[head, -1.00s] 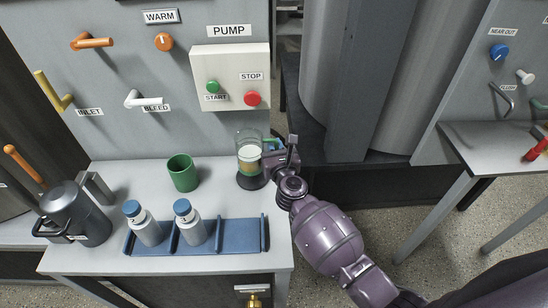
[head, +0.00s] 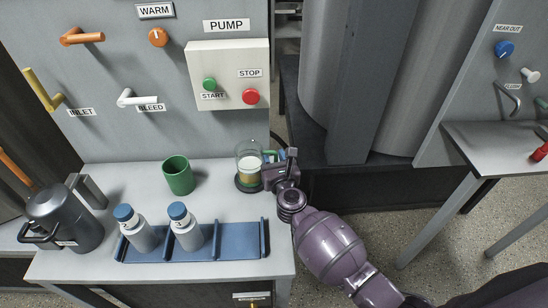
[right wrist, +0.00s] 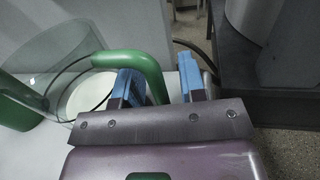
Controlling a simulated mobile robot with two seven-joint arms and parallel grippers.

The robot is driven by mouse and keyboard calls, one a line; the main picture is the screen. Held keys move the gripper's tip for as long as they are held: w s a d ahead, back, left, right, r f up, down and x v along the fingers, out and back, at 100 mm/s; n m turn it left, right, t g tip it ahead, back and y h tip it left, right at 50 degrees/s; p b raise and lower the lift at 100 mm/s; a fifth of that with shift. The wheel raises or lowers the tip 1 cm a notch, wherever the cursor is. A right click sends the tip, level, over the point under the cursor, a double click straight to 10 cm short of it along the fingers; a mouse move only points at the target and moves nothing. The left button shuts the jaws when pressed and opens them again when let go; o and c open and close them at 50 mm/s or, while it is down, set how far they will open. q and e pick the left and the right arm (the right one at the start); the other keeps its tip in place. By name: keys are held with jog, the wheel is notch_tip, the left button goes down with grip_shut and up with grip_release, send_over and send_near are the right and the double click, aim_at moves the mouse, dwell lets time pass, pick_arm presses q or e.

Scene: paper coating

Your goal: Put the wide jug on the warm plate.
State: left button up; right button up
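The clear wide jug (head: 249,166) has a green handle and pale contents with a yellowish band below. In the head view it stands upright at the table's back right, over a dark round plate (head: 245,187) that I take for the warm plate. My right gripper (head: 272,160) is at the jug's right side. In the right wrist view, the green handle (right wrist: 138,62) passes between its blue-padded fingers (right wrist: 160,85). A gap shows between the handle and the right finger, so the gripper looks open around it. My left gripper is not in view.
A green cup (head: 178,178) stands left of the jug. A blue rack (head: 234,240) with two blue-capped bottles (head: 185,228) lies in front. A dark pitcher (head: 62,218) stands at left. The pump box (head: 228,75) is on the panel behind the jug.

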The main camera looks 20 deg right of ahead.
jog(key=shift+r, duration=0.2)
jog(key=s, duration=1.2)
jog(key=shift+p, duration=0.35)
jog(key=s+d+f+m+g, duration=0.2)
jog(key=s+m, duration=0.5)
jog(key=m, duration=0.4)
jog(key=s+d+f+m+g, duration=0.2)
jog(key=s+d+f+m, duration=0.3)
jog(key=m, duration=0.7)
jog(key=s+d+f+m+g, duration=0.3)
jog(key=s+d+f+m, duration=0.1)
jog(key=s+m, duration=0.5)
jog(key=d+m, duration=0.1)
jog(key=m, duration=0.1)
jog(key=shift+d+m, duration=0.25)
jog(key=shift+m, duration=0.05)
jog(key=shift+s, duration=0.1)
